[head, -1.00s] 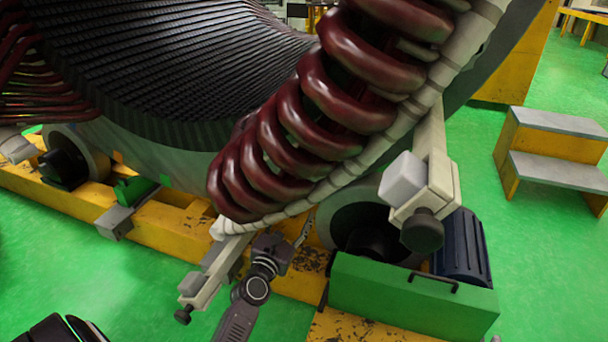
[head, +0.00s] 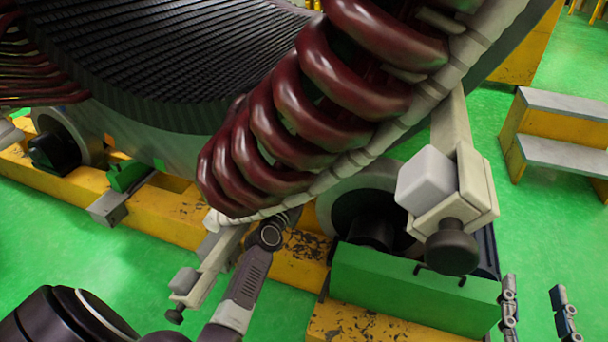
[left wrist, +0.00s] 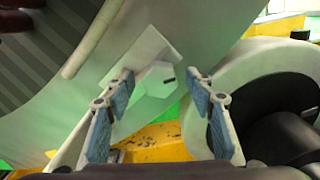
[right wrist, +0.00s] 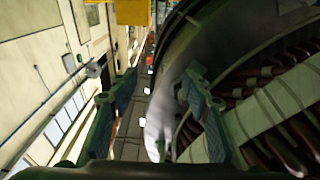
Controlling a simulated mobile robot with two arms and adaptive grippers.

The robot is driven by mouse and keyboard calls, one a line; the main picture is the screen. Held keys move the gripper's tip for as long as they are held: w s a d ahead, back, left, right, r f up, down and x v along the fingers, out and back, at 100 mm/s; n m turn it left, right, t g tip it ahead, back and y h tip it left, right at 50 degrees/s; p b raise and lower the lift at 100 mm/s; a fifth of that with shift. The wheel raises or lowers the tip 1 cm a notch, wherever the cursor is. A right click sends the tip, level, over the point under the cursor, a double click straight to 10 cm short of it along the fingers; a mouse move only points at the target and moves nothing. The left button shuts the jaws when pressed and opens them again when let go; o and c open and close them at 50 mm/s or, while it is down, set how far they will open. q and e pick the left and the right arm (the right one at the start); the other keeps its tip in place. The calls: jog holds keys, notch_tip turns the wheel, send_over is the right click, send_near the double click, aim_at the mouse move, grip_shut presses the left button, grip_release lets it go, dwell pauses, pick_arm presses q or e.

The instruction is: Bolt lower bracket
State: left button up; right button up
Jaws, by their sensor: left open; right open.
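The lower pale bracket (head: 212,268) sticks out below the maroon coils (head: 270,145), with a grey block and dark knob at its end. My left arm reaches up beside it; in the head view its fingers are hidden behind the coils. In the left wrist view my left gripper (left wrist: 158,108) is open, with a white hexagonal piece (left wrist: 150,92) on a pale plate beyond and between its fingers; contact cannot be told. My right gripper (head: 536,312) is open and empty at the lower right in the head view, and also shows in the right wrist view (right wrist: 160,100).
A second pale bracket (head: 470,190) with a block and knob stands at the right, near my right gripper. A green housing (head: 410,290) and dark roller sit on the yellow base (head: 180,213). Grey-topped steps (head: 565,155) stand at the right. Green floor between is clear.

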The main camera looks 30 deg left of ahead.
pick_arm(q)
jog(key=shift+w+a, duration=0.15)
jog(key=shift+w, duration=0.45)
pick_arm(e)
jog(key=shift+s+a+r+t, duration=0.1)
jog(key=shift+r+t, duration=0.3)
jog(key=shift+r, duration=0.5)
pick_arm(q)
jog(key=shift+c, duration=0.7)
jog(key=c, duration=1)
jog(key=shift+c, duration=0.2)
pick_arm(e)
jog(key=shift+f, duration=0.1)
